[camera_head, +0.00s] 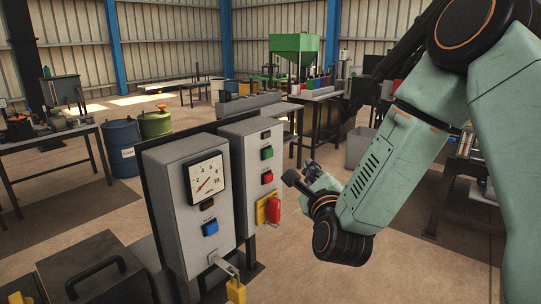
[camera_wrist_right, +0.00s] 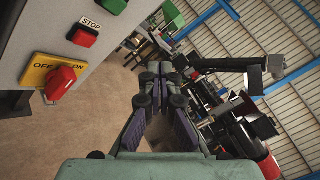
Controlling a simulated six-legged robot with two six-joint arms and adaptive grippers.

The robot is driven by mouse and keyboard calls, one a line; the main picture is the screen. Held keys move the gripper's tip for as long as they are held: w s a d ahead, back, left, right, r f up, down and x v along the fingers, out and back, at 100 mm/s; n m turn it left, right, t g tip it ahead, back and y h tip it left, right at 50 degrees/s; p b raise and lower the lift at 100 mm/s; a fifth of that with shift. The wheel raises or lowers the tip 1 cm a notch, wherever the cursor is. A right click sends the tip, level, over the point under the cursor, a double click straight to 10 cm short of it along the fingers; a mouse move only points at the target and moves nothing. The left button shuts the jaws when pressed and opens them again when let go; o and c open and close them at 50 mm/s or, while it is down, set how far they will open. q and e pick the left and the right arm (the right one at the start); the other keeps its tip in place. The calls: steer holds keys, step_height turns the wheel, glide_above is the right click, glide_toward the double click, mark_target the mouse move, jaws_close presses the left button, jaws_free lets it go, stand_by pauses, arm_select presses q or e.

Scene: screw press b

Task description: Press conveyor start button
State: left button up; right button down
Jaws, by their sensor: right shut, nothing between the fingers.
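The right-hand grey control box (camera_head: 239,170) carries a green button (camera_head: 267,153), a red button (camera_head: 267,177) and a red rotary switch on a yellow plate (camera_head: 261,211). In the right wrist view the green button (camera_wrist_right: 113,5) is partly cut off at the top. The red button (camera_wrist_right: 83,37) sits beside a STOP label, with the OFF/ON rotary switch (camera_wrist_right: 60,81) below it. No start label is legible. My right gripper (camera_head: 293,180) is shut and empty, in front of and apart from the box face; its fingers (camera_wrist_right: 158,82) point past the box. My left gripper is not visible.
A second grey box (camera_head: 178,190) stands to the left with a gauge (camera_head: 207,179), a blue button (camera_head: 210,228) and a yellow padlock (camera_head: 236,291). Blue (camera_head: 122,148) and green (camera_head: 156,124) drums stand behind.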

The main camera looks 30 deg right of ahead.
mark_target(270, 154)
steer(key=w+a+b, duration=0.1)
steer(key=w+a, duration=0.2)
steer(key=w, duration=0.4)
steer(key=shift+w+b, duration=0.3)
steer(key=shift+b, duration=0.1)
steer(key=shift+w+a, duration=0.1)
steer(key=shift+a, duration=0.05)
stand_by(1.1)
steer(key=shift+w+a+b, duration=0.1)
steer(key=shift+w+b, duration=0.15)
steer(key=shift+b, duration=0.05)
steer(key=shift+w+a, duration=0.15)
steer(key=shift+w, duration=0.3)
stand_by(0.8)
steer(key=shift+s, duration=0.15)
steer(key=shift+s+d+b, duration=0.35)
steer(key=shift+s+b, duration=0.05)
steer(key=shift+s, duration=0.3)
